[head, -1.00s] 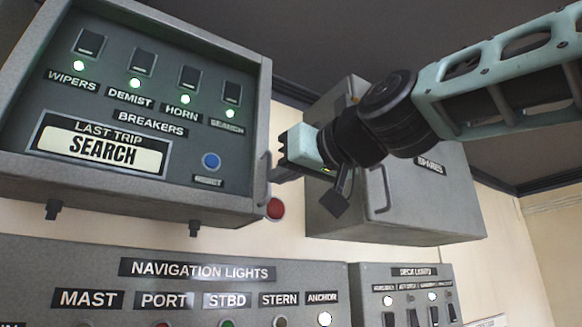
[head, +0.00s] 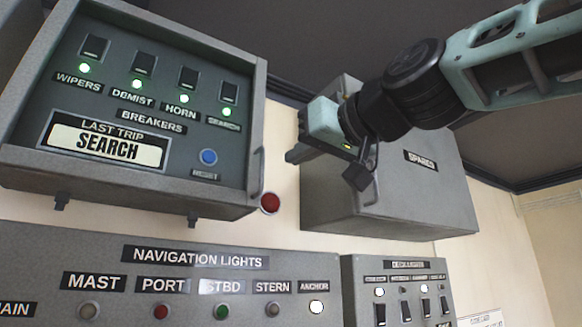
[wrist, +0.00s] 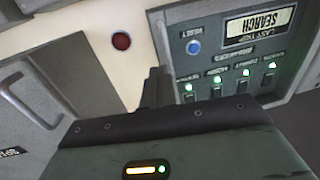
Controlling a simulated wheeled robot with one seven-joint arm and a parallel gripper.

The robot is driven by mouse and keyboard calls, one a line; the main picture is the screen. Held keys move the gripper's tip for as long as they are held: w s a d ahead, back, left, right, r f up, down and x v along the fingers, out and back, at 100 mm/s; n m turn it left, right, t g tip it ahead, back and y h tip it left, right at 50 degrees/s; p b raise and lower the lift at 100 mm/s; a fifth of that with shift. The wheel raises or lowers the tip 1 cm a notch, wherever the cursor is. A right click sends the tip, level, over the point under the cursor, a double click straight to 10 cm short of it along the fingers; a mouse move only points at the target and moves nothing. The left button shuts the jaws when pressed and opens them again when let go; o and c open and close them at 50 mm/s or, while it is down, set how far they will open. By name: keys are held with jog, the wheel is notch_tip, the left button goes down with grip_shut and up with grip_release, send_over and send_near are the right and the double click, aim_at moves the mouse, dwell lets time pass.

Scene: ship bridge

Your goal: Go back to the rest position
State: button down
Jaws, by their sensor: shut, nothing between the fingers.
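My gripper (head: 296,155) is in front of the grey spares box, to the right of the breaker box, in the head view. Its fingers are shut, with nothing between them, and point left. The fingers also show in the wrist view (wrist: 155,88), near the edge of the breaker box. The breaker box (head: 256,130) has several black switches with green lights beneath them, a blue button (head: 208,157) and a label reading "LAST TRIP SEARCH". My gripper looks apart from the breaker box in the head view.
The spares box (head: 420,200) is behind my gripper and arm. A red round button (head: 270,203) is on the wall between the boxes. Below are the navigation lights panel (head: 60,250) and the deck lights panel (head: 355,285).

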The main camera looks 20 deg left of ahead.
jog(key=b+v, duration=0.3)
jog(key=v, duration=0.5)
jog(key=shift+w+b, duration=0.15)
jog(key=shift+b, duration=0.25)
jog(key=shift+f, duration=0.1)
notch_tip(320, 180, down, 38)
jog(key=d+m+g+h+b, duration=0.1)
jog(key=d+m+g+h, duration=0.1)
jog(key=g+h, duration=0.45)
jog(key=s+d+f+g+h, duration=0.1)
jog(key=s+d+f, duration=0.3)
jog(key=f, duration=0.4)
jog(key=s+d+f+m+g+h, duration=0.1)
jog(key=s+d+f+h, duration=0.3)
jog(key=d+f, duration=0.3)
jog(key=s+d+f+g+h, duration=0.1)
jog(key=s+d+f+h, duration=0.2)
jog(key=s+d+f, duration=0.3)
notch_tip(320, 180, down, 5)
jog(key=shift+d+m+b, duration=0.2)
jog(key=shift+m+b, duration=0.1)
jog(key=shift+b, duration=0.15)
jog(key=shift+s, duration=0.15)
